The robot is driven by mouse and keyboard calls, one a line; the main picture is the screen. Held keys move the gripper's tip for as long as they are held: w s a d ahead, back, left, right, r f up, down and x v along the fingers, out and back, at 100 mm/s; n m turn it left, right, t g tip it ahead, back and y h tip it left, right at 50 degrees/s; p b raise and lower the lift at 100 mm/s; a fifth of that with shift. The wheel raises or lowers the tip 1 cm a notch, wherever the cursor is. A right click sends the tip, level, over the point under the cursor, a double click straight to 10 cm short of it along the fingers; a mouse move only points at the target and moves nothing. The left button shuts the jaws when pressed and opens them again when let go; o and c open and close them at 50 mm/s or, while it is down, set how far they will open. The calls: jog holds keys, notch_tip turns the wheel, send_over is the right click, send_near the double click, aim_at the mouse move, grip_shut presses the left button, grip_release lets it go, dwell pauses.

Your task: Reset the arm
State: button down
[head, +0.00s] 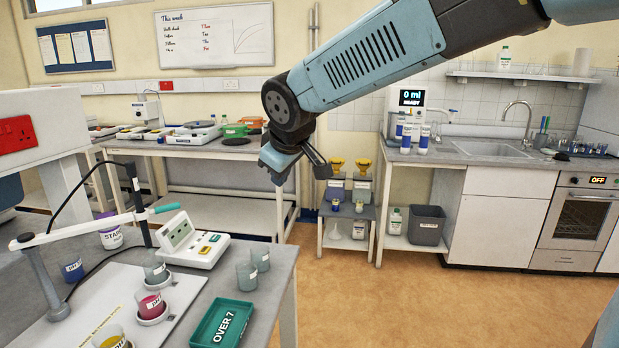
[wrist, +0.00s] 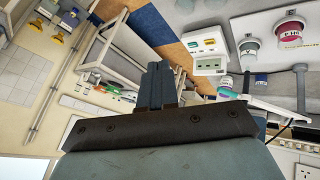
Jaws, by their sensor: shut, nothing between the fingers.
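My arm reaches in from the upper right of the head view, blue-grey with a dark round joint. My gripper (head: 278,172) hangs at its end near the middle of the picture, in the air by the right edge of the near bench (head: 283,258). In the wrist view my gripper (wrist: 160,70) shows as two dark fingers pressed together, with nothing between them. It touches nothing that I can see.
The near bench holds a meter (head: 195,243), several beakers, a green tray (head: 222,322) marked "OVER 7" and a pivoting arm on a post (head: 40,270). A back bench (head: 180,150) and a sink counter (head: 460,155) stand beyond. The floor (head: 400,300) at right is clear.

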jog(key=s+d+m+h, duration=0.2)
jog(key=s+d+m, duration=0.15)
jog(key=d, duration=0.95)
jog(key=s+d+f+m, duration=0.2)
jog(key=s+d+m, duration=0.2)
jog(key=s+d, duration=0.3)
jog(key=s+d+f+m+g, duration=0.1)
jog(key=s+d+m, duration=0.3)
jog(key=s+d, duration=0.4)
jog(key=shift+d+f+h, duration=0.3)
jog(key=shift+d+f, duration=0.05)
jog(key=shift+d, duration=0.85)
jog(key=shift+a+m, duration=0.1)
jog(key=shift+m, duration=0.15)
